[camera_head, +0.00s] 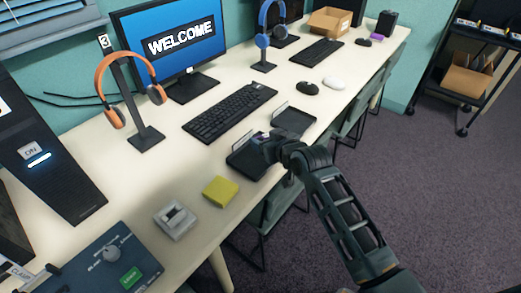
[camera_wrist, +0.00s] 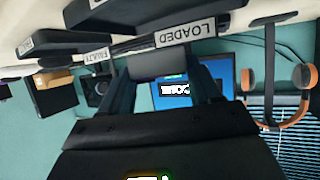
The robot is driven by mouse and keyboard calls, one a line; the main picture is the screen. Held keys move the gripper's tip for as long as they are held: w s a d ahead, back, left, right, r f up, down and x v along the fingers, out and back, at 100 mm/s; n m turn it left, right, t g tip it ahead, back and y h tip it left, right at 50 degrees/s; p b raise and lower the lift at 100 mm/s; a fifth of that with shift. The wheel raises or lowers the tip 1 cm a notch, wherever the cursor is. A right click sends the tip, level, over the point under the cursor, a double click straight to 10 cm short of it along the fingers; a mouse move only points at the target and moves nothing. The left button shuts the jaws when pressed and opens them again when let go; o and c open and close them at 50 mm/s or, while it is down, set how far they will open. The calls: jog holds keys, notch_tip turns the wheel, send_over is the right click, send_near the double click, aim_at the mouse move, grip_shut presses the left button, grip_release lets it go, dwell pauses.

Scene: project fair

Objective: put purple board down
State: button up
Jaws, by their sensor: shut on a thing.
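My gripper (camera_head: 268,146) is shut over the near dark tray (camera_head: 238,163) on the desk. A small piece with a purple tint (camera_head: 262,138), apparently the purple board, shows at its fingertips, mostly hidden by the gripper. In the wrist view my gripper's fingers (camera_wrist: 162,90) close on a dark grey block-like piece (camera_wrist: 152,66), whose colour is hard to tell. A label reading LOADED (camera_wrist: 190,30) stands just past it. I cannot tell whether the board touches the tray.
A second dark tray (camera_head: 295,121) lies just beyond. A yellow pad (camera_head: 220,190) and grey device (camera_head: 175,220) sit nearer. A keyboard (camera_head: 230,112), a headphone stand (camera_head: 146,138) and a monitor (camera_head: 172,45) stand behind. A small purple item (camera_head: 376,37) lies at the far end.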

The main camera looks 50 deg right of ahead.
aim_at(260, 159)
jog(key=shift+w+a+f, duration=0.4)
jog(key=shift+w+f, duration=0.1)
jog(key=shift+w, duration=0.25)
jog(key=shift+w+f, duration=0.1)
jog(key=shift+f, duration=1.95)
jog(key=shift+f, duration=0.15)
jog(key=o, duration=1.1)
jog(key=shift+o, duration=0.2)
jog(key=v, duration=1.2)
